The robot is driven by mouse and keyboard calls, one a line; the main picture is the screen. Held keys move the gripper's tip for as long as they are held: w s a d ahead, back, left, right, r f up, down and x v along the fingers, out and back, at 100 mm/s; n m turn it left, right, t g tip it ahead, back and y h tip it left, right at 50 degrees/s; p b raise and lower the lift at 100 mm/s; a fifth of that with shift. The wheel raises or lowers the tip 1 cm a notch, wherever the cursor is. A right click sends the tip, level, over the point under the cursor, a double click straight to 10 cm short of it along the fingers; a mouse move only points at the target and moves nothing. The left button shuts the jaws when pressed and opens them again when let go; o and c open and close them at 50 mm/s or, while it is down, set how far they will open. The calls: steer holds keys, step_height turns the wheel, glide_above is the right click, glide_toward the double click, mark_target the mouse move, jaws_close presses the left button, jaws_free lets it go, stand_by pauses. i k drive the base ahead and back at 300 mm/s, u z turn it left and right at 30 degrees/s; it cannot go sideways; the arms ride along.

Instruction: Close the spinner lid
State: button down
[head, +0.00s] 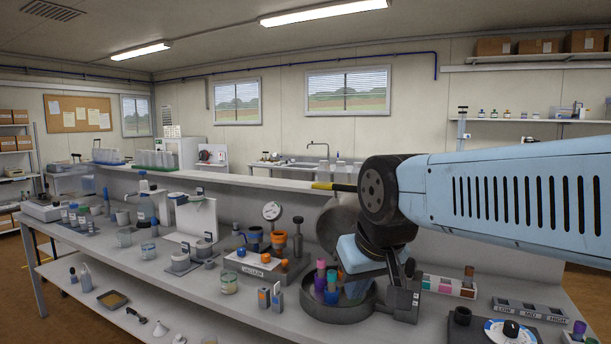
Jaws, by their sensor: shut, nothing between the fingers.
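The spinner (338,313) is a round dark grey bowl near the front edge of the bench. My gripper (358,272) is over the right part of the bowl, in front of the lid. It is shut and empty; its fingertips are hard to make out. I cannot tell whether it touches the lid.
A raised shelf (240,180) runs behind the bench.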

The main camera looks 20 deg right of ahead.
mark_target(336, 219)
steer(key=i, duration=1.05)
steer(key=z, duration=0.7)
